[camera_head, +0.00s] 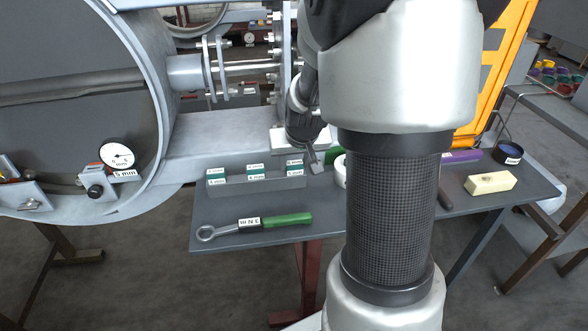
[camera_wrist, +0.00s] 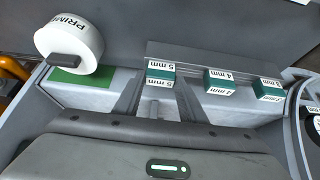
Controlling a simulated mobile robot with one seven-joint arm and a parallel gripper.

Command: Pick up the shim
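Three teal blocks with white mm labels, apparently the shims, stand in a row in a grey holder (camera_head: 235,186) on the table: left (camera_head: 216,177), middle (camera_head: 256,172) and right (camera_head: 294,168). In the wrist view the nearest block (camera_wrist: 160,75) reads 5 mm, the middle block (camera_wrist: 220,81) seems to read 4 mm, and the far block (camera_wrist: 268,90) is partly legible. My gripper (camera_head: 316,165) is above the table, just right of the right block. In the wrist view its two fingers (camera_wrist: 157,95) appear spread with nothing held, short of the 5 mm block.
A white roll (camera_wrist: 70,45) sits by a green patch (camera_wrist: 80,78). A green-handled wrench (camera_head: 262,223) lies at the table's front. A cream block (camera_head: 490,183) and a dark ring (camera_head: 509,153) are at the right. A large round metal housing (camera_head: 160,110) stands at the left.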

